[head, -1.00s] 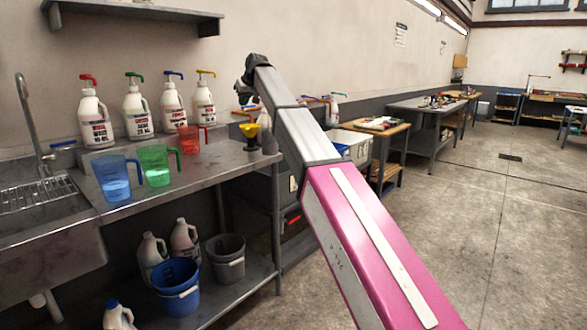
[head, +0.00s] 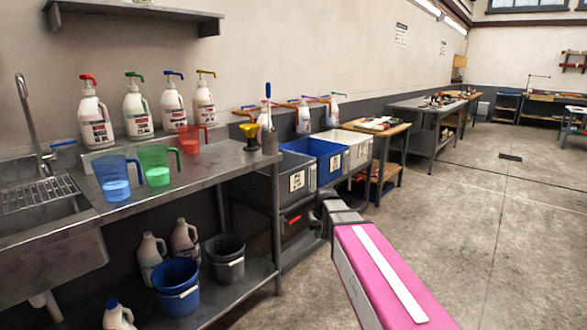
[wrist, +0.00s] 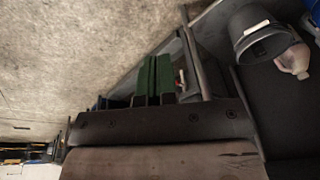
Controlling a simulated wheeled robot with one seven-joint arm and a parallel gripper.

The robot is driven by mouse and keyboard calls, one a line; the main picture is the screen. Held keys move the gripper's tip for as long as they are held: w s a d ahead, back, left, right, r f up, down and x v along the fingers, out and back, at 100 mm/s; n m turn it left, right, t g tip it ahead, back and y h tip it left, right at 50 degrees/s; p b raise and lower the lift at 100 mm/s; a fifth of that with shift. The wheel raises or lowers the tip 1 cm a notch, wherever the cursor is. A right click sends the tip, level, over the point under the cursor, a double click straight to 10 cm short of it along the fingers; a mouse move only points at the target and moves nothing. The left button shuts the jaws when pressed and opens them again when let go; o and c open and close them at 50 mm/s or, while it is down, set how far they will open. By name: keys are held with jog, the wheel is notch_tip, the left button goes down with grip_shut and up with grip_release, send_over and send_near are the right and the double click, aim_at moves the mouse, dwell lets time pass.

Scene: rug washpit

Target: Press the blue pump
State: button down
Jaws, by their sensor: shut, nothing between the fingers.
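The blue pump (head: 173,74) tops a white bottle (head: 173,106) with red lettering. It is third in a row of bottles at the back of the steel counter (head: 215,163), between the green pump (head: 134,75) and the yellow pump (head: 207,73). Its nozzle looks upright and nothing touches it. My gripper shows in the wrist view, its green fingers (wrist: 153,66) shut together and empty. In the head view my arm reaches low beside the counter's right end, well away from the bottles; the fingers cannot be made out there. No pump shows in the wrist view.
The red pump (head: 88,79) is leftmost. Blue (head: 115,188), green (head: 155,176) and red (head: 189,144) jugs stand before the bottles. Buckets stand on the lower shelf. The floor (head: 460,220) at right is clear.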

jog(key=s+d+f, duration=0.3)
jog(key=s, duration=0.3)
jog(key=s+d+f+m+g, duration=0.1)
jog(key=s+d+f, duration=0.2)
jog(key=s, duration=0.3)
jog(key=s+d+f+m+g+h, duration=0.1)
jog(key=s+d+f, duration=0.2)
jog(key=s+f, duration=0.2)
jog(key=shift+s, duration=0.6)
jog(key=shift+w+d, duration=0.1)
jog(key=shift+d, duration=0.05)
dwell(0.7)
